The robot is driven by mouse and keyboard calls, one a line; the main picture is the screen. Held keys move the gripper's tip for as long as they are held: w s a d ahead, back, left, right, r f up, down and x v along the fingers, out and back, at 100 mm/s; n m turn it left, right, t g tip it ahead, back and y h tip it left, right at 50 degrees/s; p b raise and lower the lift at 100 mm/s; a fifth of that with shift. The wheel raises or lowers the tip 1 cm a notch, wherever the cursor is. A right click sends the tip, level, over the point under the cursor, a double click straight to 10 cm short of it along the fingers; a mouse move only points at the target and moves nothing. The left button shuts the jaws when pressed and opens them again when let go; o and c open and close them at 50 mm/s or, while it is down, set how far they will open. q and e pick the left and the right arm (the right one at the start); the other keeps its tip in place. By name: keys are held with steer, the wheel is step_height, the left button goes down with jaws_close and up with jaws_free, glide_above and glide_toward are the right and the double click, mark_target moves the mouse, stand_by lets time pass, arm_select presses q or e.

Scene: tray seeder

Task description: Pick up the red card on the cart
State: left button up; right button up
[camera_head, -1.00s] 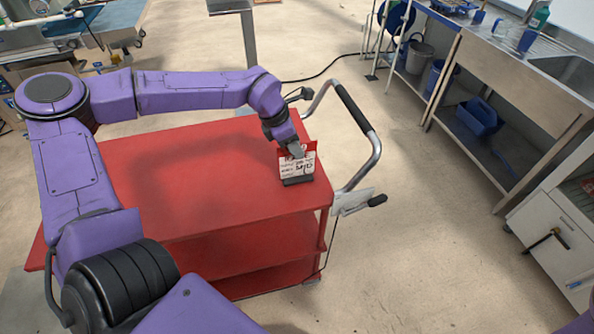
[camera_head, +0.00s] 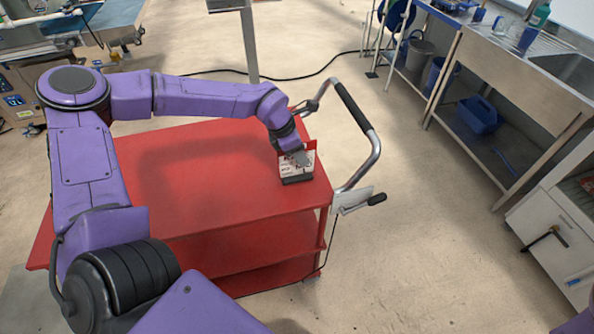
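The red card (camera_head: 284,170), with a white panel of dark writing, stands upright in a small dark holder (camera_head: 298,180). It is on the top shelf of the red cart (camera_head: 200,185), near the right end by the handle. My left gripper (camera_head: 302,160) reaches down from the upper left, and its grey fingers overlap the card's upper part, hiding some of it. I cannot tell whether the fingers touch the card, or whether they are open or shut. My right gripper is not in view.
The cart's bent metal handle (camera_head: 376,155) with a black grip rises just right of the card. The rest of the top shelf is bare. A workbench with a sink (camera_head: 563,67) stands at the right.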

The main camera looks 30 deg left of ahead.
arm_select(q)
jaws_close()
